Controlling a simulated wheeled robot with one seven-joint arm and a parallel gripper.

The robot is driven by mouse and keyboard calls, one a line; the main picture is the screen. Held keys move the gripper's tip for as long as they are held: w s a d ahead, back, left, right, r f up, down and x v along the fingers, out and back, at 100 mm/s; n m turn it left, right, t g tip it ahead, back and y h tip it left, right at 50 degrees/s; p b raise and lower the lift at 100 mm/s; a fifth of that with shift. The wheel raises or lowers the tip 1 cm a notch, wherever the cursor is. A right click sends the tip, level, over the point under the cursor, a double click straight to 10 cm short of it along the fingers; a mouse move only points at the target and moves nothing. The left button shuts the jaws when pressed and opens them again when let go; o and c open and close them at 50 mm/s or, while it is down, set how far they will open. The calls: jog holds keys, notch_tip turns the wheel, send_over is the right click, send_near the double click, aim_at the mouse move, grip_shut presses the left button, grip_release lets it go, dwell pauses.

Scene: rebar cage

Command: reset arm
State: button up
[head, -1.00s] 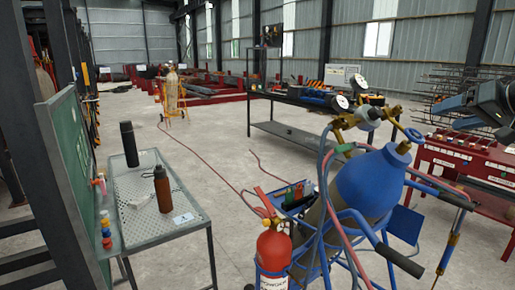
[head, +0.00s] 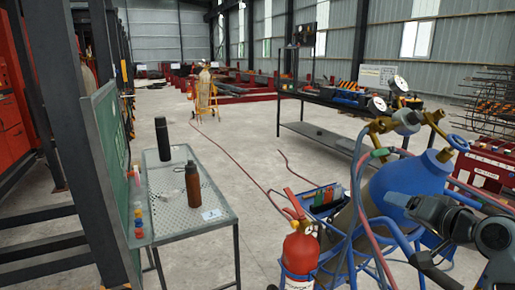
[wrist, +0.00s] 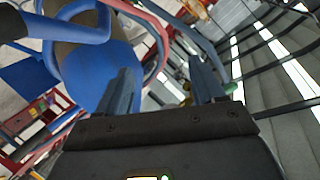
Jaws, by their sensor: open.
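My gripper (wrist: 163,85) shows in the wrist view with its two dark fingers spread apart and nothing between them. In the head view my dark grey arm (head: 488,236) is at the lower right, in front of the blue-topped gas cylinder (head: 410,183). The fingers cannot be made out clearly there. In the wrist view the blue cylinder top (wrist: 100,60) lies behind the left finger. I cannot tell whether anything touches.
The cylinder stands on a blue cart with hoses and gauges, beside a red extinguisher (head: 300,247). A metal side table (head: 165,213) holds a black bottle (head: 162,138) and a brown bottle (head: 192,184). Floor between table and cart is open, apart from red hoses.

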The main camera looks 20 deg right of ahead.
jog(key=s+a+f+n, duration=0.1)
jog(key=s+a+f, duration=0.6)
jog(key=a, duration=0.4)
jog(key=s+a+f+n, duration=0.1)
jog(key=s+a+f, duration=0.6)
jog(key=a, duration=0.3)
jog(key=s+a+r+n+y, duration=0.1)
jog(key=s+a+r+n, duration=0.1)
jog(key=s, duration=0.5)
jog(key=s+a+r+n, duration=0.2)
jog(key=s+a+n, duration=0.1)
jog(key=s, duration=0.4)
jog(key=s+a+r+n+y, duration=0.1)
jog(key=s+a+r+n, duration=0.1)
jog(key=s, duration=0.5)
jog(key=shift+s+a+r+n+t+y, duration=0.15)
jog(key=shift+s+a+n+t+y, duration=0.2)
jog(key=shift+a, duration=0.4)
